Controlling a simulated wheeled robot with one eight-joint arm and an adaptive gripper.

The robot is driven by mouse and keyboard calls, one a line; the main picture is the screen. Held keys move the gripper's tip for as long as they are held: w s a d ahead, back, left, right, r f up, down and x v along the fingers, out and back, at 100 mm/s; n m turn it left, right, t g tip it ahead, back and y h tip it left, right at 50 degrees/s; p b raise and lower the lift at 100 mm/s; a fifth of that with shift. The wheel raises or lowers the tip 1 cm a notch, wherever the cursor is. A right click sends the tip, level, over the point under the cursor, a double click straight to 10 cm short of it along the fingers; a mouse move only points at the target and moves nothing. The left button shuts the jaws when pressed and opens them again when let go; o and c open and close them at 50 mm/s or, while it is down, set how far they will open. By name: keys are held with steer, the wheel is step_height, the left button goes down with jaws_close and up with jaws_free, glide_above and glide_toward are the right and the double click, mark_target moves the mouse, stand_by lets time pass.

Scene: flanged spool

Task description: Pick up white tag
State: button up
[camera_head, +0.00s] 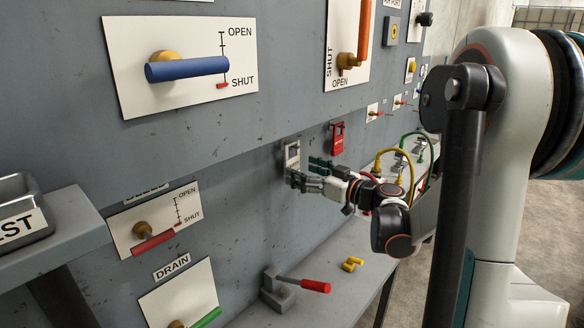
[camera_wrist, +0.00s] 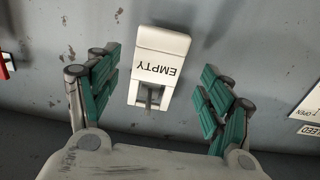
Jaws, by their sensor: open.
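The white tag (camera_wrist: 155,65) is a pale block marked "EMPTY", upside down in the wrist view, against the grey panel. It lies between the two green-padded fingers of my gripper (camera_wrist: 160,95), with a gap on each side. My gripper is open and touches nothing that I can see. In the head view the white tag (camera_head: 292,156) hangs on the panel, and my gripper (camera_head: 309,174) is right at it, partly overlapping its lower part. A dark peg or slot shows at the tag's end in the wrist view.
A red tag (camera_head: 337,139) hangs on the panel just right of the white one. A grey shelf (camera_head: 340,290) below carries a red-handled lever (camera_head: 300,286) and a yellow piece (camera_head: 352,264). Yellow and green cables (camera_head: 405,160) loop to the right. A blue-handled valve (camera_head: 187,69) is upper left.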

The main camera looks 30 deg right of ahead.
mark_target(293, 165)
steer(key=x, duration=0.5)
steer(key=shift+d+r, duration=0.1)
steer(key=shift+r, duration=0.1)
steer(key=c, duration=1.1)
